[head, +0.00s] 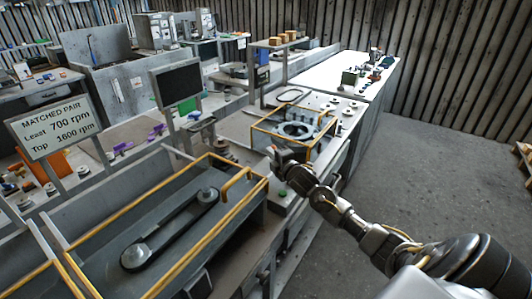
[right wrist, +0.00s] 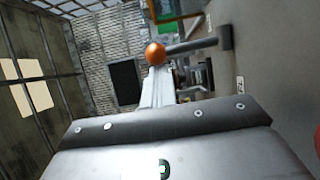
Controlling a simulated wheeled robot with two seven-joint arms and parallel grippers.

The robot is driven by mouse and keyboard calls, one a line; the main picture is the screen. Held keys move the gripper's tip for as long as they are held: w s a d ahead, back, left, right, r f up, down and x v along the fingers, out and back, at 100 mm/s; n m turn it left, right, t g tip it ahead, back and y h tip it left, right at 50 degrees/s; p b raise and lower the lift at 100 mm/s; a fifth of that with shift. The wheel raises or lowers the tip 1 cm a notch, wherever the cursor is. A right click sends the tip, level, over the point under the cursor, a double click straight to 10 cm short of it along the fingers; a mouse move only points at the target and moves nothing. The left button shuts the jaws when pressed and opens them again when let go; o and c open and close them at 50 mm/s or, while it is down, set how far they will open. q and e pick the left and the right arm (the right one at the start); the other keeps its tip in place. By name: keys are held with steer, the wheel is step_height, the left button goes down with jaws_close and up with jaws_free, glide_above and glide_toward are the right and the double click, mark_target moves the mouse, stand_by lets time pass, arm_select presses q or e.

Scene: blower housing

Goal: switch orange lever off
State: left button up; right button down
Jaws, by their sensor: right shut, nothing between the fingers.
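The orange lever's round knob (right wrist: 156,53) shows in the right wrist view, with its grey shaft running right to a grey mount (right wrist: 225,42). My right gripper (right wrist: 157,88) is shut and empty, its narrow fingers pointing up the picture at the knob. The fingertips overlap the knob's lower edge in the picture; I cannot tell whether they touch. In the head view my right gripper (head: 276,160) is at the near left edge of the yellow-framed blower housing (head: 295,130). My left gripper is not in view.
A grey belt-drive trough (head: 150,235) with yellow rails lies left of my right arm. A black screen (head: 177,86) and a sign (head: 54,128) reading "MATCHED PAIR", least 700 rpm, top 1600 rpm, stand behind it.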

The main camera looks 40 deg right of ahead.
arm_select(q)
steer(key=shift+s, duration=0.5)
arm_select(e)
steer(key=shift+s+d+f, duration=0.2)
steer(key=shift+s+d, duration=0.15)
steer(key=shift+s, duration=0.35)
steer(key=shift+s+d+f, duration=0.15)
steer(key=shift+s+d, duration=0.2)
steer(key=shift+s, duration=0.3)
steer(key=shift+f, duration=0.1)
steer(key=shift+s, duration=0.25)
steer(key=s, duration=0.3)
steer(key=s+b, duration=0.1)
steer(key=s, duration=0.2)
steer(key=s+a+b, duration=0.1)
steer(key=s, duration=0.2)
steer(key=shift+s, duration=0.2)
steer(key=shift+s+r, duration=0.25)
steer(key=shift+s, duration=0.25)
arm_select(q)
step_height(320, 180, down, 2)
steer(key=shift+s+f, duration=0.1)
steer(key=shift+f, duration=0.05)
